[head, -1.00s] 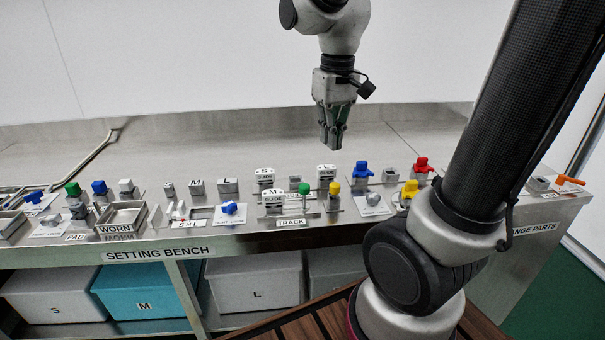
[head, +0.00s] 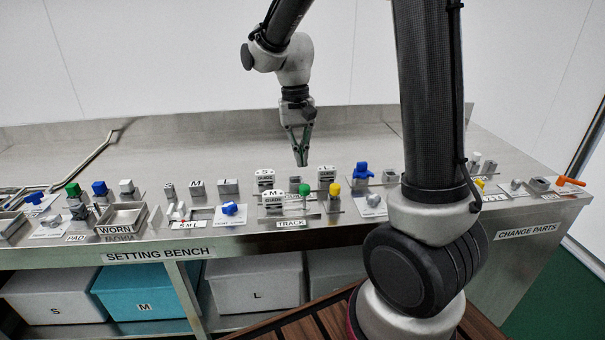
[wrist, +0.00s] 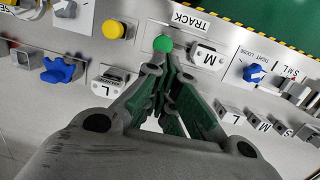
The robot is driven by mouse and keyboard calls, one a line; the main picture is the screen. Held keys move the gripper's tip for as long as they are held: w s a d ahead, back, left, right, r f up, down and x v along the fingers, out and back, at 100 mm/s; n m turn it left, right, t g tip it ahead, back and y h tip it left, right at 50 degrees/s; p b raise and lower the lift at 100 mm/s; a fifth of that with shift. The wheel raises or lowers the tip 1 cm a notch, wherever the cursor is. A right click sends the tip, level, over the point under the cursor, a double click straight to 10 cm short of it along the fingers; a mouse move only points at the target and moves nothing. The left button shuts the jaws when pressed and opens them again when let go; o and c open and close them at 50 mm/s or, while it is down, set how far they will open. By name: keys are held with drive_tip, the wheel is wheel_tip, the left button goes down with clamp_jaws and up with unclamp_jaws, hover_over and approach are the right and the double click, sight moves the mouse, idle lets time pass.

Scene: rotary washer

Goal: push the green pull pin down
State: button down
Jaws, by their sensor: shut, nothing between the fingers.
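The green pull pin (head: 304,189) has a round green knob and stands upright in the TRACK area of the bench, between guide blocks and a yellow knob. In the wrist view the green knob (wrist: 162,44) shows just beyond the fingertips. My gripper (head: 301,163) is shut and empty, pointing down, above and slightly behind the knob in the head view. The fingertips also show in the wrist view (wrist: 160,70). I see no clear contact between them and the knob. The pin's shaft is mostly hidden.
A yellow knob (head: 334,190) stands close to the right of the pin. Guide blocks (head: 265,178) stand to its left and behind. A blue knob (head: 362,171) is farther right. Another green knob (head: 73,189) is at the far left. The bench's back surface is clear.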

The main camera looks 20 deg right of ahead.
drive_tip(key=shift+s+f, duration=0.2)
drive_tip(key=shift+f, duration=1.1)
drive_tip(key=shift+s+f, duration=0.2)
drive_tip(key=shift+f, duration=1.1)
drive_tip(key=shift+f, duration=1.2)
wheel_tip(320, 180, up, 14)
drive_tip(key=w, duration=0.2)
drive_tip(key=s+d+r+n+t, duration=0.1)
drive_tip(key=s+d+r+t, duration=0.1)
drive_tip(key=s, duration=0.8)
drive_tip(key=s+d+r+n+t, duration=0.2)
drive_tip(key=s+d+t, duration=0.1)
drive_tip(key=s, duration=0.7)
drive_tip(key=shift+s+d+n+t, duration=0.3)
drive_tip(key=shift+d+t, duration=0.1)
drive_tip(key=shift+d, duration=0.15)
